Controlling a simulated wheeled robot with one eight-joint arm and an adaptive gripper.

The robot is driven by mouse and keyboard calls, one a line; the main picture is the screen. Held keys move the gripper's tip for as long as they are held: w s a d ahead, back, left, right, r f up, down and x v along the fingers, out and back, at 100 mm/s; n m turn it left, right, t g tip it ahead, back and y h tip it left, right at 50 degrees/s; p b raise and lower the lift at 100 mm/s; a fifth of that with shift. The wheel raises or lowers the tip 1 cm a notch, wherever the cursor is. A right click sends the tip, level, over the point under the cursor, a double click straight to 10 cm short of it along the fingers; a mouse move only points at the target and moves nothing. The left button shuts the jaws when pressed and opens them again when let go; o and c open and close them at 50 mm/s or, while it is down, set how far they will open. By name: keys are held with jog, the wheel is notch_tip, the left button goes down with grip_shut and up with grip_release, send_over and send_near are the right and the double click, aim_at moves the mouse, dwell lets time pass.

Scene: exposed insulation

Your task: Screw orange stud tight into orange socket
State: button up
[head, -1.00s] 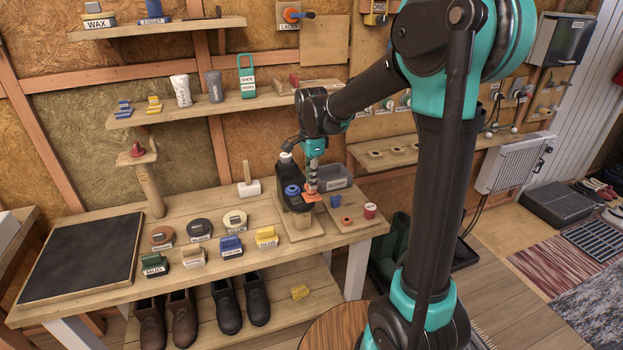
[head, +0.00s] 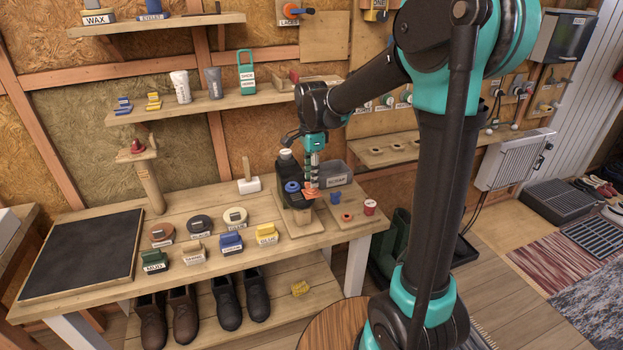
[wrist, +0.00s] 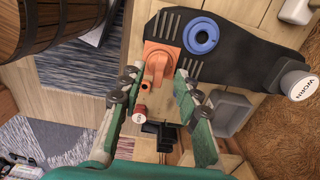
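An orange piece (wrist: 162,58) lies at the edge of a black, shoe-like holder (wrist: 225,58), beside a blue ring (wrist: 200,37). A rounded orange part stands out of its flat plate; I cannot tell where stud and socket meet. In the head view the orange piece (head: 311,194) shows just below my gripper (head: 312,184). In the wrist view my gripper (wrist: 156,74) has its fingers spread to either side of the orange part, with gaps visible. A small orange ring-like piece (wrist: 147,86) lies beyond on the board; it also shows in the head view (head: 347,217).
A blue piece (head: 335,199) and a red-topped can (head: 370,207) stand on the right board. Several labelled blocks and brushes occupy the bench's middle.

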notch_tip(320, 180, up, 11)
dwell(0.3)
jog(key=shift+f, duration=0.15)
dwell(0.4)
jog(key=s+d+f+n+t, duration=0.4)
jog(key=s+d+f+n, duration=1)
jog(key=s+f, duration=0.5)
jog(key=d+f, duration=0.1)
jog(key=d, duration=0.1)
jog(key=shift+s+d, duration=0.3)
jog(key=shift+c, duration=0.4)
